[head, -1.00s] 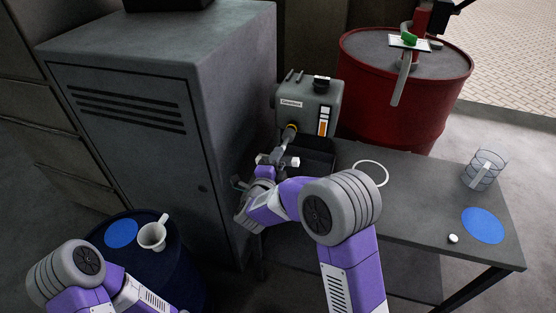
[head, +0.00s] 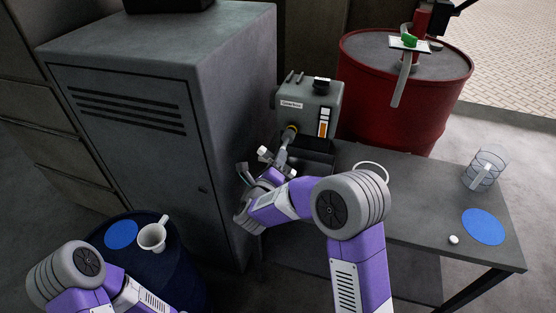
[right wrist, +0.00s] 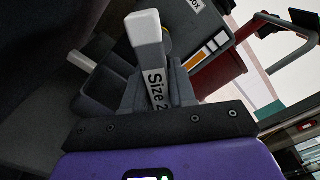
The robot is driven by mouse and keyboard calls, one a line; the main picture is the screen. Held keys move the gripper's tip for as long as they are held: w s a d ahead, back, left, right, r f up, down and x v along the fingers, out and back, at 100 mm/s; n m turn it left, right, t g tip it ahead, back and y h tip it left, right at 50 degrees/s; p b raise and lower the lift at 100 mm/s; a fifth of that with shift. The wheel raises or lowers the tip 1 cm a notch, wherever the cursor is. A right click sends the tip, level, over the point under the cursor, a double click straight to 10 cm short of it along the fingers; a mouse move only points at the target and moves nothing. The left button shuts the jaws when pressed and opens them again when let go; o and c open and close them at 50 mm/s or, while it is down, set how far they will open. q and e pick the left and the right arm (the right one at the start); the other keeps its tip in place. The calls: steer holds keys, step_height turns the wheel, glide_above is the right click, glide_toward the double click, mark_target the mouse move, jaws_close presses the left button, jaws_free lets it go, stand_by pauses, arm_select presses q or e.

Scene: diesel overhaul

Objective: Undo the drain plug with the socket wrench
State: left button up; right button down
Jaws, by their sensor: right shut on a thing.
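The grey gearbox (head: 309,104) stands at the far end of the bench. The socket wrench (head: 283,152) reaches a yellow-ringed spot (head: 291,130) on the gearbox front; its socket end covers the drain plug, so I cannot see the plug or how far the socket is seated. My right gripper (head: 271,168) is shut on the wrench at its white-ended crossbar, which sits tilted.
A dark tray (head: 322,160) sits below the gearbox. A tall grey cabinet (head: 165,90) stands close on the left.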

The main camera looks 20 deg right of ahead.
steer(key=m, duration=1)
steer(key=shift+m, duration=0.4)
steer(key=shift+d, duration=0.1)
stand_by(0.3)
